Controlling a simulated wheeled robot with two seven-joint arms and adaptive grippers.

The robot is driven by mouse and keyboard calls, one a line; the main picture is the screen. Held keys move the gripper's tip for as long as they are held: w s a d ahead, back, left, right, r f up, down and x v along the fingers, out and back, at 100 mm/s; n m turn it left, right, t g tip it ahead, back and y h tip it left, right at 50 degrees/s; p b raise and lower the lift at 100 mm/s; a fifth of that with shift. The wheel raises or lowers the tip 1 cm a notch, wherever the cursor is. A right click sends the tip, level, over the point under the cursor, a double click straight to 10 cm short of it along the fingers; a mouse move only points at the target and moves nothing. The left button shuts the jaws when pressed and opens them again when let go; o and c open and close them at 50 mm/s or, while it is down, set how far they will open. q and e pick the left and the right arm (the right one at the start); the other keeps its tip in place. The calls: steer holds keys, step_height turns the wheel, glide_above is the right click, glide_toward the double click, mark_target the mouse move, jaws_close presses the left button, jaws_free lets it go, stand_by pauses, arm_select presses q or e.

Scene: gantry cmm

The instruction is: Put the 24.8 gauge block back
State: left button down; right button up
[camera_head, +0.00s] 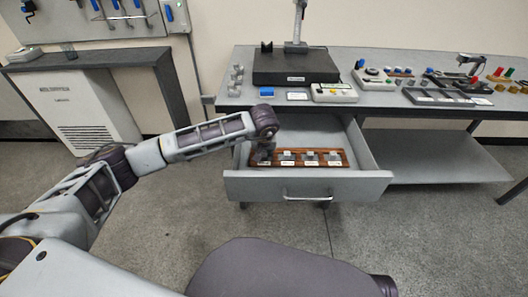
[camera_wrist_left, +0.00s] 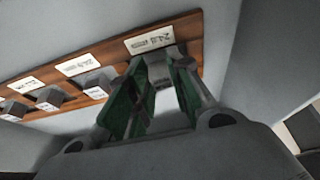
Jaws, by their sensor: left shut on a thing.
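My left gripper (camera_head: 264,154) reaches down into the open drawer (camera_head: 345,182), at the left end of a wooden gauge block rack (camera_head: 300,164). In the left wrist view its green-padded fingers (camera_wrist_left: 158,95) are shut on a small grey gauge block (camera_wrist_left: 160,74). The block is at the end of the rack (camera_wrist_left: 112,50), just by a white label (camera_wrist_left: 150,40) whose print is too blurred to read surely. I cannot tell whether the block touches the rack. Other grey blocks (camera_wrist_left: 97,82) sit along the rack beside their own labels. My right gripper is not in view.
The drawer hangs open below a grey bench (camera_head: 385,112). A dark surface plate (camera_head: 295,66) with a stand is on the bench, with small grey blocks (camera_head: 236,80) at its left. Drawer walls stand close around the gripper; the drawer floor in front of the rack is bare.

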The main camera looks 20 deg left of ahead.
arm_select(q)
steer(key=shift+f, duration=0.3)
stand_by(0.5)
steer(key=c, duration=1.2)
jaws_free()
steer(key=shift+o, duration=0.4)
steer(key=o, duration=0.3)
steer(key=shift+r, duration=0.15)
steer(key=shift+r+p, duration=1.65)
steer(key=shift+r, duration=1.7)
step_height(320, 180, up, 9)
steer(key=p, duration=0.9)
